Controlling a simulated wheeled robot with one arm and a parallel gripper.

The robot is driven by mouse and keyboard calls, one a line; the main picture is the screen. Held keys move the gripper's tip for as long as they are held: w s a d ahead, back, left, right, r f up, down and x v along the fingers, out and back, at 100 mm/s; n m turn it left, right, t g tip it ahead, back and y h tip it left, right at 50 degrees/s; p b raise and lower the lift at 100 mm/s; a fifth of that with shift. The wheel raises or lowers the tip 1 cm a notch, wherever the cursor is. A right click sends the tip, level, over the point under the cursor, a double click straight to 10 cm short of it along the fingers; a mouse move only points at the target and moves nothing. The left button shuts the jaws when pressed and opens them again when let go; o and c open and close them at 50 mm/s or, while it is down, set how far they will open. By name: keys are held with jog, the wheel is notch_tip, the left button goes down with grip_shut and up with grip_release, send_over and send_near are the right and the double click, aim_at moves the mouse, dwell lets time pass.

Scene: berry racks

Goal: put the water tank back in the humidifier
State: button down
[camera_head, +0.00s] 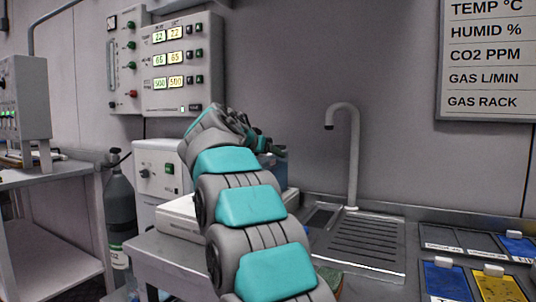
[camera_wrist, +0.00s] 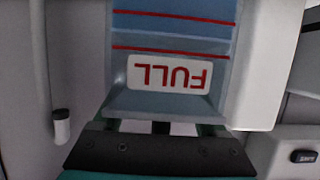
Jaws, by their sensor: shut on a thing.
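The water tank (camera_wrist: 175,60) is blue and translucent, with red lines and an upside-down FULL label. It fills the middle of the wrist view, close in front of my gripper (camera_wrist: 160,128), which is shut on its near end. White surfaces stand on both sides of it, the right one (camera_wrist: 275,60) very near. I cannot tell whether the tank is inside a slot. In the head view, my arm hides most of the gripper, and a bluish part of the tank (camera_head: 274,168) shows beside it. The white humidifier (camera_head: 158,178) with a dial stands behind the arm, partly hidden.
A sink drainboard (camera_head: 365,240) with a tall tap (camera_head: 345,150) lies right of my arm. Blue and yellow trays (camera_head: 447,283) lie at the front right. A dark gas cylinder (camera_head: 119,205) stands left of the humidifier. Control panels (camera_head: 182,70) hang on the wall above.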

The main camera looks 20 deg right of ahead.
grip_release()
dwell(0.3)
jog(key=shift+s+a+r, duration=0.1)
jog(key=shift+r, duration=0.05)
jog(key=b+v, duration=0.1)
jog(key=v, duration=1)
jog(key=shift+s+a, duration=0.2)
jog(key=shift+a, duration=0.1)
